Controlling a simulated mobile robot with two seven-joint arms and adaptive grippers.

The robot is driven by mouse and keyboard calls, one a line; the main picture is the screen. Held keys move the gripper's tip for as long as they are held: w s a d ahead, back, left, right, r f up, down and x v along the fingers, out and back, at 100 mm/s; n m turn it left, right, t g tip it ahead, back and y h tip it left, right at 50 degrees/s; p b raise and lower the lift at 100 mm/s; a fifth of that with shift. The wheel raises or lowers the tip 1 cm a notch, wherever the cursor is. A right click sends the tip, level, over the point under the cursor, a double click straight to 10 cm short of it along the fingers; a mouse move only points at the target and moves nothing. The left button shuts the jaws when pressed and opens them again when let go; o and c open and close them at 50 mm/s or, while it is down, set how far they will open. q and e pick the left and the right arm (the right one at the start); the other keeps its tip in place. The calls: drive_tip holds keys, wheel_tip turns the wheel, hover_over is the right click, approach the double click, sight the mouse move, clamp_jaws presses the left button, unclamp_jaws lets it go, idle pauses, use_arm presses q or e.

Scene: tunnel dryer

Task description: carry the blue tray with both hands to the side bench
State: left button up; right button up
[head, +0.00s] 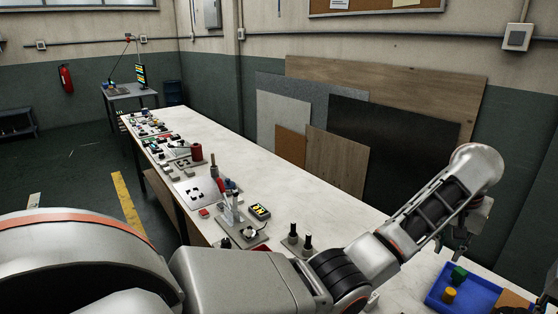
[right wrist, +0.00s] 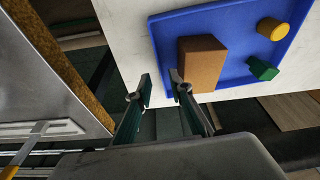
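The blue tray (head: 480,290) lies on the white bench top at the lower right of the head view, cut off by the frame edge. It holds a green block (head: 459,274), a yellow cylinder (head: 449,295) and a brown block (head: 514,300). The right wrist view also shows the tray (right wrist: 225,22). My left gripper (head: 450,250) points down just above and behind the tray, its fingers apart and seemingly empty. My right gripper (right wrist: 160,88) is open at the bench edge, its fingertips close to the tray rim beside the brown block. I cannot tell whether they touch.
The long white bench (head: 290,195) runs away to the back left, with fixtures and small parts along its left side. Two dark-topped pegs (head: 300,240) stand near my left arm. Panels (head: 390,130) lean against the wall. A small table (head: 130,93) stands far left.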

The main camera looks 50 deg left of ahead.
drive_tip(key=v, duration=0.7)
drive_tip(key=shift+r, duration=0.35)
drive_tip(key=shift+s+r, duration=0.1)
